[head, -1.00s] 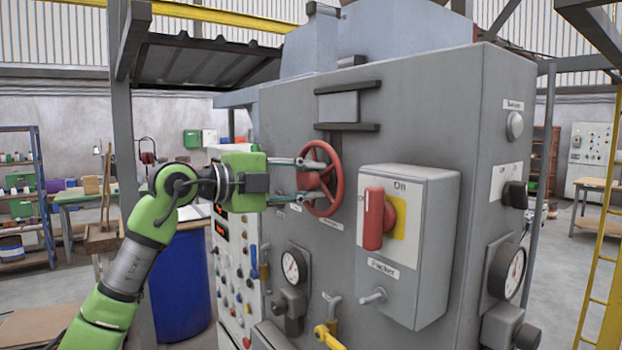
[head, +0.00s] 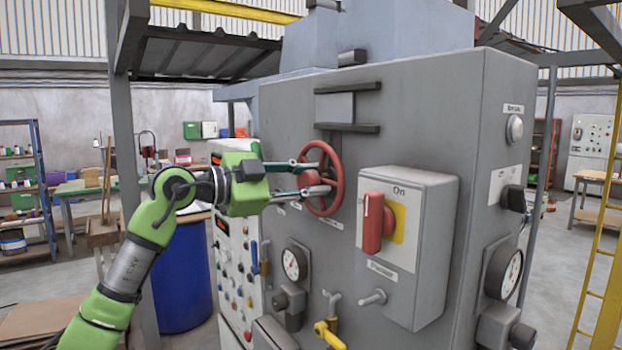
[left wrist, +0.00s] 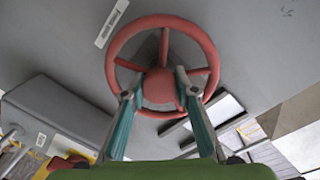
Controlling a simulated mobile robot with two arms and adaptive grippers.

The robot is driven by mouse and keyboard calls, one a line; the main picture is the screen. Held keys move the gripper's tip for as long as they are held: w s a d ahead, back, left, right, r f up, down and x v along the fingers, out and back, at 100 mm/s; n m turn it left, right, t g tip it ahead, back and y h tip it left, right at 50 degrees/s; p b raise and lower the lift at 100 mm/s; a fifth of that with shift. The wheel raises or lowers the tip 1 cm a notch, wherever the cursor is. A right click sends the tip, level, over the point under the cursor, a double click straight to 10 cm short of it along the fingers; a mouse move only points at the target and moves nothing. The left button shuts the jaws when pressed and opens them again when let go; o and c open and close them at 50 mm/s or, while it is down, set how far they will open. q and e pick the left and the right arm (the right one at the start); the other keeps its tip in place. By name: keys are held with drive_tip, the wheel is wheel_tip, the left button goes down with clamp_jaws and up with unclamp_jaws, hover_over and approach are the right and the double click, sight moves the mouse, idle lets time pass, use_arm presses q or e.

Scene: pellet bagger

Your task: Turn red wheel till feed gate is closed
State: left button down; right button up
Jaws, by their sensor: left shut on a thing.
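The red wheel (head: 337,169) stands out from the grey machine front, left of the switch box. It has several spokes and a round hub, and it also shows in the left wrist view (left wrist: 207,47). My left gripper (head: 313,177) reaches it from the left, its two fingers at the wheel on either side of the hub. I cannot tell which part is the feed gate. My right gripper is not in view.
A switch box (head: 425,240) with a red handle (head: 373,222) juts out right of the wheel. A gauge (head: 294,263) and a yellow valve handle (head: 328,335) sit below. A blue drum (head: 180,275) stands behind my left arm. A yellow ladder (head: 595,270) is at the right.

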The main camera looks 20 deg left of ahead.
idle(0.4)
use_arm(q)
drive_tip(key=c, duration=1.6)
unclamp_jaws()
drive_tip(key=v, duration=1.2)
